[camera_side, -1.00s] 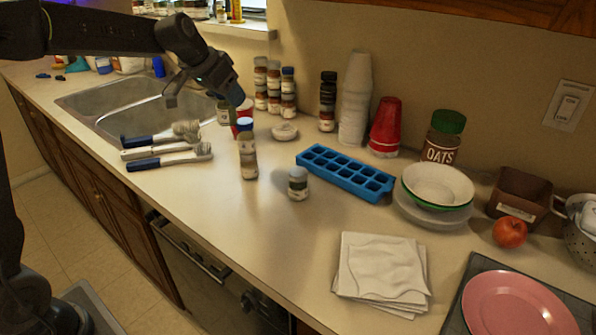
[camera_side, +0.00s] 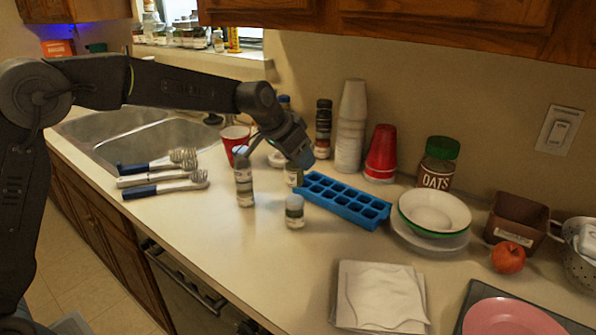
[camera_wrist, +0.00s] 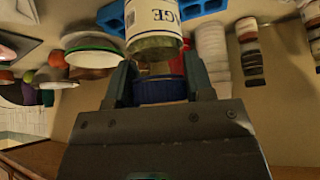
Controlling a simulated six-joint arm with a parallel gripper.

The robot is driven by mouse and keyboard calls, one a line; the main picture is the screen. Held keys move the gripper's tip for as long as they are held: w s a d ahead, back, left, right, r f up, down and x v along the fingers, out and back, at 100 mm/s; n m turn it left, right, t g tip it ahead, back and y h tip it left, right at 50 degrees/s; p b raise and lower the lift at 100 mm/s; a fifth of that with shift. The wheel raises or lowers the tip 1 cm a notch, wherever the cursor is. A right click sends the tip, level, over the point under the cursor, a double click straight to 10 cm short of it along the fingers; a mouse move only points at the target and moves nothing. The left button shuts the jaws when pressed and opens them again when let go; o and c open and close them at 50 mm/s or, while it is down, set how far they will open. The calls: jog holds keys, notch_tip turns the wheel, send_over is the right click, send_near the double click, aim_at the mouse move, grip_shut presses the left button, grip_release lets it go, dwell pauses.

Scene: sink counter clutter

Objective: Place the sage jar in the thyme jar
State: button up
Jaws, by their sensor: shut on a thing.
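My gripper (camera_side: 290,152) is shut on the sage jar (camera_side: 293,176), holding it above the counter in front of the blue ice tray. A short jar with a pale lid (camera_side: 294,212) stands upright just in front of the held jar. A taller jar (camera_side: 244,182) stands to the left. Their labels are too small to read, so I cannot tell which is the thyme jar.
The blue ice tray (camera_side: 343,201) lies just right of the held jar. A red cup (camera_side: 235,140), stacked white cups (camera_side: 351,130) and red cups (camera_side: 381,155) stand behind. The counter front is clear up to the napkins (camera_side: 380,297).

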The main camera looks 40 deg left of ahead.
aim_at(297, 169)
jog(key=shift+f, duration=2)
jog(key=shift+f, duration=0.1)
jog(key=o, duration=1)
jog(key=shift+c, duration=0.2)
jog(key=shift+r, duration=0.35)
jog(key=v, duration=1.2)
jog(key=s+a+f+n+y, duration=0.1)
jog(key=s+f, duration=0.1)
jog(key=s, duration=1.2)
jog(key=s+a+f+n+y, duration=0.1)
jog(key=s+f+n, duration=0.1)
jog(key=s, duration=1.3)
jog(key=shift+a+f+g, duration=0.2)
jog(key=shift+f+g, duration=0.2)
